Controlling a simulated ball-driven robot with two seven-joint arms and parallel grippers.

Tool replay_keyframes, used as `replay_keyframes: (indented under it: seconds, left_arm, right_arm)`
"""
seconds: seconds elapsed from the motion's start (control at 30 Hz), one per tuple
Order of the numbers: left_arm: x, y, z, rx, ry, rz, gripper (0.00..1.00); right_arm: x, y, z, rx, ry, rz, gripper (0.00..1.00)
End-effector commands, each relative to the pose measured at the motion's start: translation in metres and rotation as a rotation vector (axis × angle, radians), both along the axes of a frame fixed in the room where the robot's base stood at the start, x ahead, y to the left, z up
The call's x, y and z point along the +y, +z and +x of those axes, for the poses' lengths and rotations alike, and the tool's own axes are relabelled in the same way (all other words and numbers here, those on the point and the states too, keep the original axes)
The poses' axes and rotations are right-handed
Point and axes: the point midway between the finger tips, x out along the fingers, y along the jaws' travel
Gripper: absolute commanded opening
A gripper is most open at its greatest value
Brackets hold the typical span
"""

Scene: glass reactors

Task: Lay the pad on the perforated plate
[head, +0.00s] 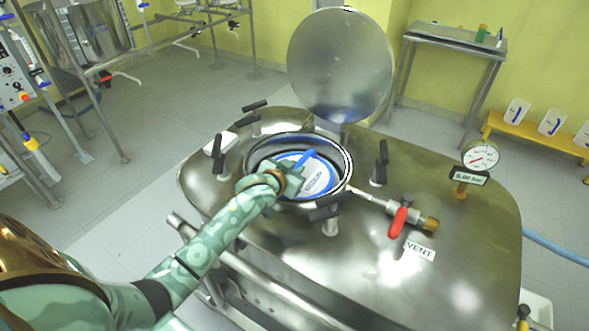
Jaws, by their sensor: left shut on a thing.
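The pad (318,181) is a white disc with a blue edge, dark print and a blue tab (304,158). It shows inside the round open port of the steel vessel, within the rim (348,172). My left gripper (291,174) reaches over the near left side of the port and is shut on the pad. My own wrist covers the fingertips and part of the pad. The perforated plate cannot be made out. I cannot tell whether the pad rests on anything. My right gripper is not in view.
The round lid (341,65) stands open behind the port. Black-handled clamps (379,165) surround the rim. A red-handled valve (398,222) and a pressure gauge (480,157) stand on the right of the vessel top. A steel side table (455,38) is behind.

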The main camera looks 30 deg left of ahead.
Motion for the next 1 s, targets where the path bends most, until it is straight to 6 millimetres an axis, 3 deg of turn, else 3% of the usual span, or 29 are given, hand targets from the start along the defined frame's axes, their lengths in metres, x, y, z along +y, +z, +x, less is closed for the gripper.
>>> replay_keyframes:
  seconds: [0.47,0.5,0.57,0.6,0.87,1.0]
  left_arm:
    - [0.000,-0.011,0.000,-0.001,0.000,0.000,0.00]
    - [0.000,-0.012,0.000,0.001,0.000,0.000,0.18]
    - [0.000,-0.012,0.000,0.001,0.000,0.000,0.35]
    - [0.000,-0.012,0.000,0.001,0.000,0.000,0.38]
    - [0.000,-0.011,0.000,0.000,0.000,0.000,0.38]
    - [0.000,0.004,0.000,-0.003,0.000,0.001,0.38]
  right_arm:
    - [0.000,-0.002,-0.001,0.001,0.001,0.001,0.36]
    - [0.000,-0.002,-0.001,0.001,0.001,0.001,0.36]
    - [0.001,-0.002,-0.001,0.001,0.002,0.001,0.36]
    - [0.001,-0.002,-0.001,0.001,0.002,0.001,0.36]
    - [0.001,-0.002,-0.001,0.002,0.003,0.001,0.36]
    - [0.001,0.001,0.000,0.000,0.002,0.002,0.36]
